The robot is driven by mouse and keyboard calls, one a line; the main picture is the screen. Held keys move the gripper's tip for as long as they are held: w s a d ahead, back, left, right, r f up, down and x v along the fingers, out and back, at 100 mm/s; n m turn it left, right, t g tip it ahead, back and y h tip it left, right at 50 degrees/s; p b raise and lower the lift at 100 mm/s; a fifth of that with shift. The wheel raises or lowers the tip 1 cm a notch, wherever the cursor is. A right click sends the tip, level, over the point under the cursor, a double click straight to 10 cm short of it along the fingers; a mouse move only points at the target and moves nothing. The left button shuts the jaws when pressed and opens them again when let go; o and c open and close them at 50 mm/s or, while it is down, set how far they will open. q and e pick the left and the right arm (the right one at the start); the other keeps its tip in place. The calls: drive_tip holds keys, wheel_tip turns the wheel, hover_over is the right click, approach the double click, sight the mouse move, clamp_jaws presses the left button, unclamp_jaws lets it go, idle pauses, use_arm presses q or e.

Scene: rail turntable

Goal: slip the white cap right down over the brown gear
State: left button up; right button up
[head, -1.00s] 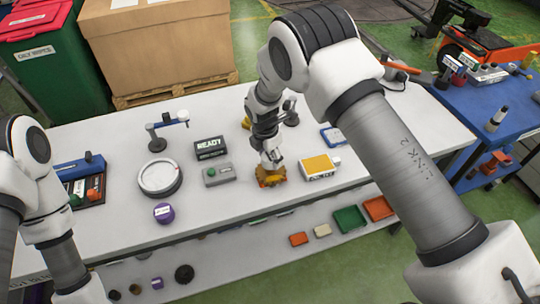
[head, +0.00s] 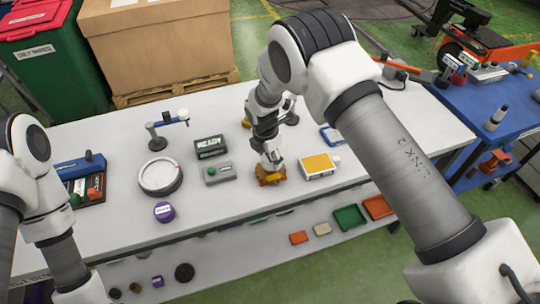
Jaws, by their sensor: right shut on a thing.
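My right gripper (head: 270,163) points down over the middle of the white bench. It is shut, with a small pale piece between its fingers that I take for the white cap; its outline is too small and too covered to make out. Directly below the fingertips is an orange-brown piece (head: 270,177), which I take for the brown gear on its base. I cannot tell whether cap and gear touch. My left arm comes in at the left edge, and its gripper is out of the frame.
Trays lie on the lower shelf.

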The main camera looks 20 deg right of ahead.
sight(269, 158)
drive_tip(key=shift+f+b, duration=0.3)
drive_tip(key=shift+f, duration=1.25)
idle(2.6)
drive_tip(key=o, duration=0.9)
drive_tip(key=r, duration=0.4)
drive_tip(key=a+r, duration=0.1)
drive_tip(key=r, duration=0.7)
drive_tip(key=shift+s+a, duration=0.2)
drive_tip(key=shift+s, duration=0.1)
drive_tip(key=shift+f, duration=0.1)
